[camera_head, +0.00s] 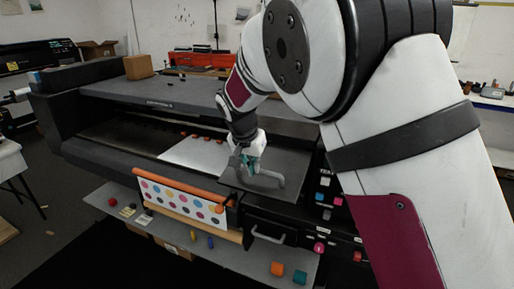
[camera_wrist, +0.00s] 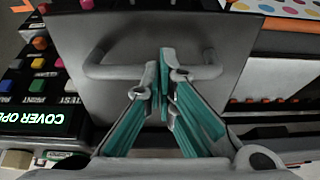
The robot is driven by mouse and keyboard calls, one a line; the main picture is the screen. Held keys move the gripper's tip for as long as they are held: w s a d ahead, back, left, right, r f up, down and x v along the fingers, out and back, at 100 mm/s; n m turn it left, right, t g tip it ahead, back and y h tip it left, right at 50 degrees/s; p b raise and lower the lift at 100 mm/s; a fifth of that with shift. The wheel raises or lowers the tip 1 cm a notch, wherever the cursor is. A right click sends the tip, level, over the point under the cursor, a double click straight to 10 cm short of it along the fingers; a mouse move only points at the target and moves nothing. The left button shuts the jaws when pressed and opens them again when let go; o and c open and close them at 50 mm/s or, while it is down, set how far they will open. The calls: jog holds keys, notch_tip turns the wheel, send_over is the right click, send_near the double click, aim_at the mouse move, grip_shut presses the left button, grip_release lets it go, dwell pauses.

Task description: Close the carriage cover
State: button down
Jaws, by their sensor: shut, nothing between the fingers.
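The carriage cover (camera_head: 292,165) is a dark grey panel at the right part of the large printer, tilted out over its front. It fills the upper middle of the wrist view (camera_wrist: 190,27). Its grey bar handle (camera_head: 272,176) crosses the wrist view (camera_wrist: 105,71). My gripper (camera_head: 250,163), with teal finger pads, is shut and empty at the handle. In the wrist view its fingertips (camera_wrist: 165,68) overlap the middle of the bar and hide that part; whether they touch it I cannot tell. A display (camera_wrist: 45,119) shows green letters starting "COVER OP".
Coloured buttons (camera_wrist: 35,65) sit beside the cover. A dotted colour print (camera_head: 182,197) hangs at the printer's front near an orange roller. A drawer handle (camera_head: 268,236) lies below. Small coloured objects lie on the low shelf (camera_head: 235,257). A cardboard box (camera_head: 138,67) stands on top.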

aim_at(255, 186)
jog(key=shift+t, duration=0.4)
notch_tip(255, 186, down, 6)
jog(key=shift+f+p, duration=0.2)
jog(key=shift+p, duration=0.25)
jog(key=shift+f+h, duration=0.3)
jog(key=shift+f, duration=0.1)
jog(key=w+r+b+x, duration=0.1)
jog(key=b+x, duration=0.3)
jog(key=x, duration=0.5)
jog(key=w+d+r+b+x, duration=0.1)
jog(key=b+x, duration=0.3)
jog(key=x, duration=0.5)
jog(key=shift+w+f+t, duration=0.3)
jog(key=shift+w+f, duration=0.05)
jog(key=shift+w, duration=0.55)
jog(key=shift+d, duration=0.15)
